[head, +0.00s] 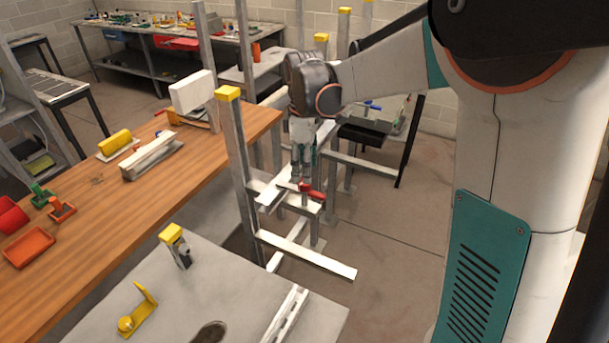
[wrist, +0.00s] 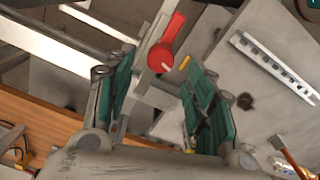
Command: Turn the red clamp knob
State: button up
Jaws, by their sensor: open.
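The red clamp knob (head: 311,190) sits on a metal frame of bars and posts, right of the wooden bench. In the wrist view the red knob (wrist: 163,52) shows a round hub with a lever-like arm pointing up. My gripper (head: 301,181) points down just above and beside the knob in the head view. In the wrist view my gripper (wrist: 158,80) is open, with its two green-padded fingers on either side of the knob. The fingers look apart from the knob, and nothing is held. Whether the knob lies fully between the fingertips is hard to tell.
Metal posts with yellow caps (head: 228,95) stand close left of my gripper. A wooden bench (head: 95,215) with red and orange bins (head: 28,246) is at left. A grey table (head: 225,290) with a yellow bracket (head: 138,311) is in front. Floor at right is clear.

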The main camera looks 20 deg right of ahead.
notch_tip(320, 180, up, 8)
jog(key=shift+f, duration=0.15)
dwell(0.5)
jog(key=s+f+m+t+b, duration=0.3)
jog(key=s+f+m+b, duration=0.1)
jog(key=s, duration=0.7)
jog(key=s+f+m+t+b, duration=0.3)
jog(key=s+f+m, duration=0.3)
jog(key=s, duration=0.6)
jog(key=shift+s+m+t+b, duration=0.2)
jog(key=shift+m+t+b, duration=0.3)
jog(key=shift+m, duration=0.6)
jog(key=shift+d+f, duration=0.1)
